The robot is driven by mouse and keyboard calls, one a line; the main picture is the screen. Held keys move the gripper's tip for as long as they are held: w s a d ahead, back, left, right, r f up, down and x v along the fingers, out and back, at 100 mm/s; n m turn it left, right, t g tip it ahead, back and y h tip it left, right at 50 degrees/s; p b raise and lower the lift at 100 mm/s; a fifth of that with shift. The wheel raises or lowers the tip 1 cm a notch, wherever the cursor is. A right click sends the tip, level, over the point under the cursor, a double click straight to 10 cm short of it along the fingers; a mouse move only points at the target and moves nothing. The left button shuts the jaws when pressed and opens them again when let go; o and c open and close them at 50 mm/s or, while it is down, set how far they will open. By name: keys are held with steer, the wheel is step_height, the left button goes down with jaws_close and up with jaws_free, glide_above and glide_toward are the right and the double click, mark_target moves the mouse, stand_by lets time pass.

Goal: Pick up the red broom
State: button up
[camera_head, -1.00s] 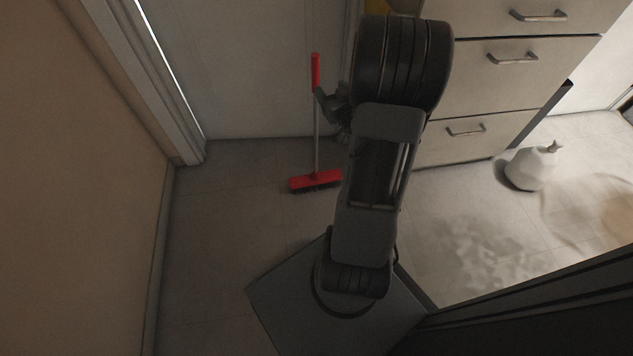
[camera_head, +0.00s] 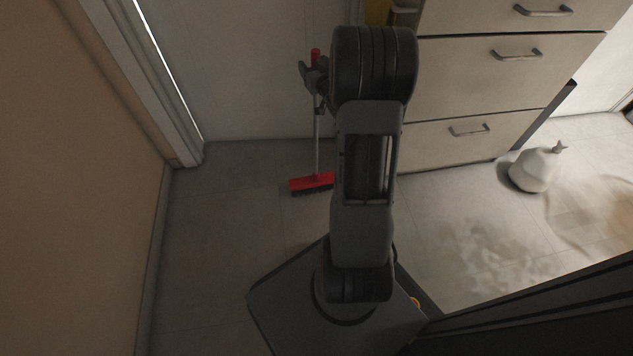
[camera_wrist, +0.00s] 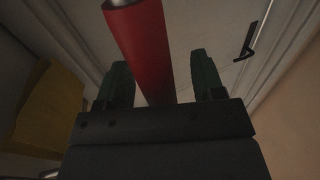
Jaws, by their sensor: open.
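The red broom (camera_head: 312,184) stands upright against the wall, with its red and dark-bristled head on the floor and a grey shaft above it. My gripper (camera_head: 309,75) is at the upper part of the handle in the head view. In the wrist view, the red handle grip (camera_wrist: 147,45) passes between the two open fingers of my gripper (camera_wrist: 163,82). My arm hides part of the broom head's right end, and the gripper covers part of the handle.
A drawer cabinet (camera_head: 480,85) stands to the right of my arm. A door frame (camera_head: 150,85) and a wall are on the left. The floor left of the broom is clear.

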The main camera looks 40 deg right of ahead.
steer(key=shift+w, duration=0.15)
steer(key=shift+r, duration=0.1)
steer(key=c, duration=1.1)
